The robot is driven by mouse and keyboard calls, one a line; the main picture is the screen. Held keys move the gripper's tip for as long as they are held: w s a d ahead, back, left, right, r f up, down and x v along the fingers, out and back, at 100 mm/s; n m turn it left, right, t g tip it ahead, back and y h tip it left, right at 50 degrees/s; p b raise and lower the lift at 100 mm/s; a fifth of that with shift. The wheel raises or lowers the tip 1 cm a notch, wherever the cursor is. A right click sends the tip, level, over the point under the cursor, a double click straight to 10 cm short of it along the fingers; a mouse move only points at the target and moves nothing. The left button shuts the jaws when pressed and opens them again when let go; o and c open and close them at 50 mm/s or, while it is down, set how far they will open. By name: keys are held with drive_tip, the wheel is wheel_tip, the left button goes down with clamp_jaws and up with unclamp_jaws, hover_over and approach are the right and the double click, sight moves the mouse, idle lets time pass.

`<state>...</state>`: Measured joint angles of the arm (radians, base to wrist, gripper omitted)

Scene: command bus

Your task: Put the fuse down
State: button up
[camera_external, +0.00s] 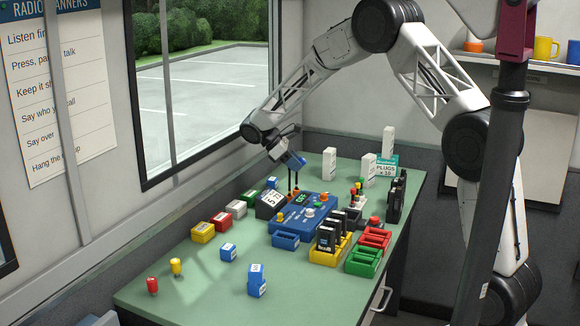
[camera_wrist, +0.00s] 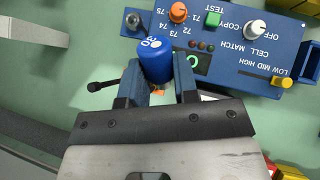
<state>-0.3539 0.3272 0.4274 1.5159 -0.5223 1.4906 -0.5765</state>
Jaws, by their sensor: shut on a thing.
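My gripper (camera_wrist: 160,82) is shut on a blue cylinder, the fuse (camera_wrist: 155,58). The fuse appears raised above the blue test panel (camera_external: 318,228). In the wrist view it overlaps the edge of the panel (camera_wrist: 235,65), beside an orange knob. How high it is cannot be told exactly.
A red fuse (camera_external: 152,286) and a yellow fuse (camera_external: 176,266) stand at the table's front left. Blue boxes (camera_external: 257,280) stand nearby. A yellow tray (camera_external: 325,259) of black radios and a green tray (camera_external: 362,263) stand right. The front-left table has free room.

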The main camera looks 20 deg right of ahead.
drive_tip(key=s+a+n+t+h, duration=0.1)
drive_tip(key=a+n+t, duration=0.1)
drive_tip(key=a, duration=0.1)
drive_tip(key=s+a+n+t+h, duration=0.1)
drive_tip(key=s+a+n+t, duration=0.1)
drive_tip(key=a+n, duration=0.1)
drive_tip(key=s+a+n+t+h, duration=0.1)
drive_tip(key=a+n+t+h, duration=0.1)
drive_tip(key=a, duration=0.2)
drive_tip(key=shift+s+f+n+t, duration=0.2)
drive_tip(key=shift+f+n+t, duration=0.1)
drive_tip(key=shift+n+t, duration=0.1)
drive_tip(key=s+a+n+t+y, duration=0.6)
drive_tip(key=s+a, duration=0.3)
drive_tip(key=a, duration=0.5)
drive_tip(key=s+a+n+t+y, duration=0.6)
drive_tip(key=s+a+n+t, duration=0.3)
drive_tip(key=a, duration=0.5)
drive_tip(key=shift+f, duration=0.4)
drive_tip(key=shift+f, duration=0.1)
drive_tip(key=shift+f, duration=3.05)
drive_tip(key=shift+f, duration=1.85)
drive_tip(key=shift+f, duration=0.15)
